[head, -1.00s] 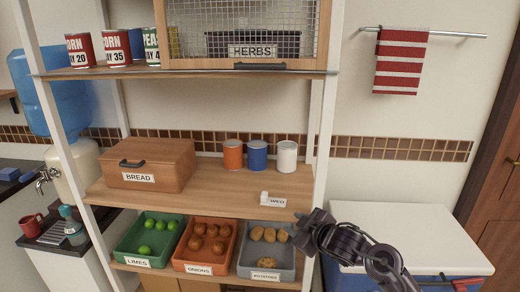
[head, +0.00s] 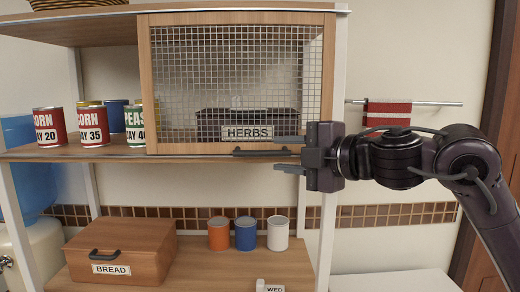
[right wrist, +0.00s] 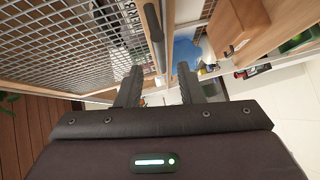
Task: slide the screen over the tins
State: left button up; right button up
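The screen (head: 192,75) is a wire-mesh panel in a wooden frame on the upper shelf, covering the right part, with a dark HERBS box behind it. Its dark bar handle (head: 255,153) is on the bottom rail; it also shows in the right wrist view (right wrist: 153,25). Tins (head: 93,127) labelled CORN and PEAS stand uncovered left of the screen; the PEAS tin is partly hidden by its left edge. My right gripper (head: 284,153) is open at the handle's right end, its fingers above and below handle height; contact cannot be told. My left gripper is not in view.
The lower shelf holds a BREAD box (head: 120,250) and orange, blue and white canisters (head: 246,234). A white shelf post (head: 325,220) stands behind my right gripper. A striped towel (head: 387,113) hangs on a wall rail at right.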

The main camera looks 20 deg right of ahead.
aim_at(267, 154)
jog(key=p+x, duration=0.1)
jog(key=x, duration=0.4)
jog(key=shift+w+p, duration=0.25)
jog(key=shift+p, duration=0.1)
jog(key=shift+w+a+f, duration=0.15)
jog(key=shift+w, duration=0.05)
grip_shut()
